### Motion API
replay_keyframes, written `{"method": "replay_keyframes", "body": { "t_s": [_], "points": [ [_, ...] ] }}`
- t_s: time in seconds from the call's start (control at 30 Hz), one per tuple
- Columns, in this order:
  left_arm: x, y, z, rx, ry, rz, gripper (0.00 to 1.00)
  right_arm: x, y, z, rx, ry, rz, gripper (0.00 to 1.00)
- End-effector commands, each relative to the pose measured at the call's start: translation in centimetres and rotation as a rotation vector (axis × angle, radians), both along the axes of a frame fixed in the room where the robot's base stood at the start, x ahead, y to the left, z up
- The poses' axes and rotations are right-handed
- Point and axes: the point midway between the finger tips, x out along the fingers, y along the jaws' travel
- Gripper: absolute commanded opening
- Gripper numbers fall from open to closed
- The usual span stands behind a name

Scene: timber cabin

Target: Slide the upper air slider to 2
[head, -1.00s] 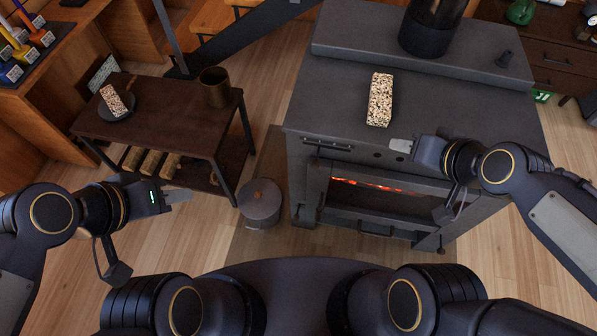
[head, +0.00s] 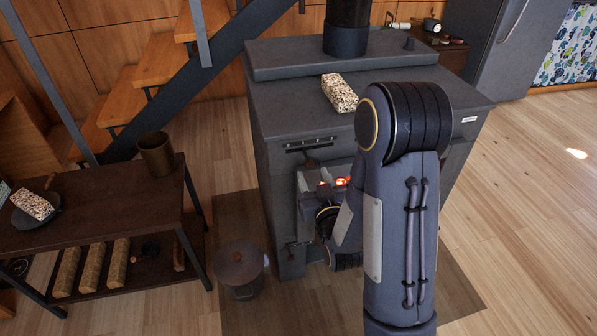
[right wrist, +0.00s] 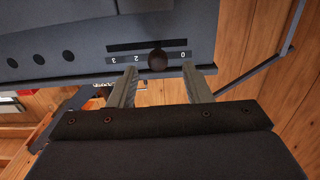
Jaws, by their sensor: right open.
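The upper air slider (right wrist: 158,60) is a round dark knob on a slotted track on the stove front. The wrist view shows its scale upside down, with 3, 2 and 0 readable; the knob sits between 2 and 0 and covers the mark there. In the head view my right arm hides much of the stove front. My left gripper is out of view.
The dark stove (head: 275,115) carries a speckled block (head: 339,93) and a flue pipe (head: 346,30). A lidded bucket (head: 240,268) stands on the floor at its left. A side table (head: 100,205) with a brown pot (head: 156,154) is further left.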

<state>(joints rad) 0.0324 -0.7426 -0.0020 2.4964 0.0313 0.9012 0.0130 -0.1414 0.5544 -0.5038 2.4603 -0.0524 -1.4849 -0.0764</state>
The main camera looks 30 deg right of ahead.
Motion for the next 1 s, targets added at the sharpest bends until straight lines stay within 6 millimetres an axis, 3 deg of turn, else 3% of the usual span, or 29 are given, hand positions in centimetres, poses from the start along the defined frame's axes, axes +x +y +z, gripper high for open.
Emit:
{"method": "replay_keyframes", "body": {
  "t_s": [0.4,0.77,1.0],
  "points": [
    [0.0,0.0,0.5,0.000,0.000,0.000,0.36,6.0,-1.4,0.2,0.001,-0.001,-0.001,0.45],
    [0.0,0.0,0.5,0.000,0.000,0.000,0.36,6.8,-1.6,0.1,0.003,0.000,-0.001,0.45],
    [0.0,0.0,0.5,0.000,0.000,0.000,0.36,6.8,-1.6,0.1,0.003,0.000,-0.001,0.17]
  ]
}}
